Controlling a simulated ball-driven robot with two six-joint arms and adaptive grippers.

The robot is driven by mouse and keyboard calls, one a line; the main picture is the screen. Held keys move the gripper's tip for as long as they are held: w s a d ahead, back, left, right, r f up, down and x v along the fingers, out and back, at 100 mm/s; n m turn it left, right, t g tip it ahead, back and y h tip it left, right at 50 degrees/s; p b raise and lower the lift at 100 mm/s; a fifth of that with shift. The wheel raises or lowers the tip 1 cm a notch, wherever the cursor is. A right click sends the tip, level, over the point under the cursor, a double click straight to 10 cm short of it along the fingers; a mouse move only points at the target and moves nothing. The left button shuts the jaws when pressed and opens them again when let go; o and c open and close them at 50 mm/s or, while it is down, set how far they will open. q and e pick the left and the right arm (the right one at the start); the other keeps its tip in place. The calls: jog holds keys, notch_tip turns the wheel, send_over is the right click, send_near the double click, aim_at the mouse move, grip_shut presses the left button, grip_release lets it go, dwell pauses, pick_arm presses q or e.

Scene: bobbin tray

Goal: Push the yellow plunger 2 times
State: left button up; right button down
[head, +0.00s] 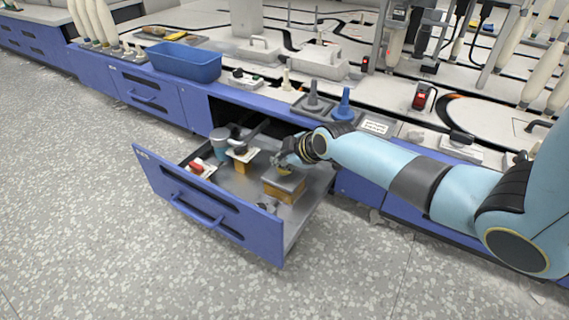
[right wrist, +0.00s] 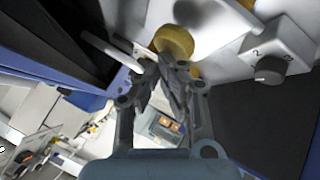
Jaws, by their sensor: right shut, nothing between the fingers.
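The yellow plunger shows in the right wrist view as a round yellow cap (right wrist: 172,41) on a pale plate, just beyond my fingertips. I cannot tell whether they touch it. My right gripper (right wrist: 165,66) is shut and empty, its fingers together and pointing toward the cap. In the head view the right gripper (head: 284,160) is low over the open drawer (head: 215,212), above a yellow-brown block with a grey top (head: 284,187). I cannot pick out the plunger clearly there. My left gripper is not in view.
In the drawer are a red switch on a white plate (head: 197,168), a grey-blue cup (head: 219,141) and a yellow block with a pale top (head: 241,155). A white box with a knob (right wrist: 269,70) is close to the right gripper. A blue bin (head: 185,62) stands on the bench.

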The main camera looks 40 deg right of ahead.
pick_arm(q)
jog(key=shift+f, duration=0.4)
pick_arm(e)
jog(key=shift+s+f, duration=0.1)
jog(key=shift+f, duration=0.35)
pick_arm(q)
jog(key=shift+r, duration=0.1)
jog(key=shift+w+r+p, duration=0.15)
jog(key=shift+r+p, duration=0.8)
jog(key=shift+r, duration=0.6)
pick_arm(e)
jog(key=shift+r, duration=1.5)
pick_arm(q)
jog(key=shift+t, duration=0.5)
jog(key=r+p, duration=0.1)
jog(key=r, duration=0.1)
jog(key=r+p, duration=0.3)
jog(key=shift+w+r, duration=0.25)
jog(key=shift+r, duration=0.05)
pick_arm(e)
notch_tip(320, 180, up, 5)
jog(key=shift+r, duration=0.1)
